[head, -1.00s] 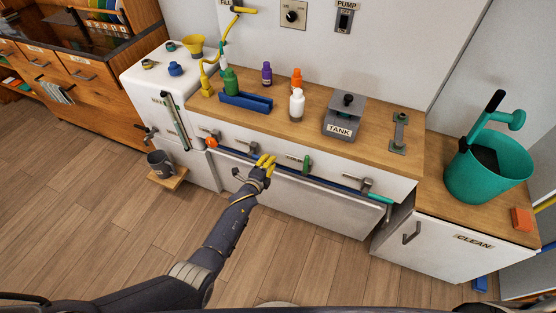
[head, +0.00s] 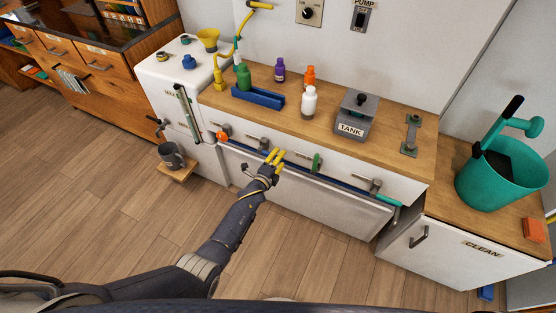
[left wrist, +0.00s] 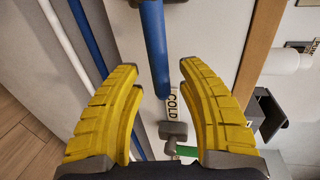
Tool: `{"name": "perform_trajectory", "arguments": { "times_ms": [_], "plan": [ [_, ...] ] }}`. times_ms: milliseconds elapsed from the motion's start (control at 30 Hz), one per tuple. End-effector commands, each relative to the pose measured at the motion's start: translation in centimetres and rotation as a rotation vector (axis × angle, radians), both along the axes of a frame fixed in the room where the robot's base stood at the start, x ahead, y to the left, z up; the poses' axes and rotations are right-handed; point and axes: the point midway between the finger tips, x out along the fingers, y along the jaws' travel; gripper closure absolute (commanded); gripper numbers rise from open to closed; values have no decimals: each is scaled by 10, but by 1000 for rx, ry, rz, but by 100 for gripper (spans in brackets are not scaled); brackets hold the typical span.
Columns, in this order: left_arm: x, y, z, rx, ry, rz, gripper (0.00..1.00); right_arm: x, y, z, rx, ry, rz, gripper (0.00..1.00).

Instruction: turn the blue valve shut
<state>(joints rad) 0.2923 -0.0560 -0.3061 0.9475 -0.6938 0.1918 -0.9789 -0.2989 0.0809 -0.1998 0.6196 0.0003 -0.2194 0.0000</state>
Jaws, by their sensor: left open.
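The blue valve's handle (left wrist: 154,50) is a straight blue bar in the left wrist view. It enters from the top edge and ends between the tips of my left gripper (left wrist: 160,80), beside a COLD label (left wrist: 172,105). The yellow fingers are open on either side of it with visible gaps, and I cannot tell how deep it lies between them. In the head view my left gripper (head: 276,156) is at the counter front, and the blue handle is hard to make out there behind the fingers. My right gripper is not in view.
Along the counter front are an orange-handled valve (head: 222,136) to the left, a green-handled valve (head: 316,162) and a teal handle (head: 387,197) to the right. A long blue pipe (head: 335,182) runs below them. A mug (head: 171,157) stands on a low shelf.

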Motion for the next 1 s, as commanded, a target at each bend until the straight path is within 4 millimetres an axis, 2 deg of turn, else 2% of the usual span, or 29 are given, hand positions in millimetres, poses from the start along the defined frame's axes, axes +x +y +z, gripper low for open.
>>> {"name": "perform_trajectory", "arguments": {
  "times_ms": [267, 733, 1000],
  "plan": [
    [-13, 7, 2, 3, -1, -1, 61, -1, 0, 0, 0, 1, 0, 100],
    [-75, 32, 15, 1, 1, -1, 61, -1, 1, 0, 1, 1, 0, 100],
    [-101, 43, 21, 1, 1, 0, 61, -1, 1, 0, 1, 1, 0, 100]
  ]
}}
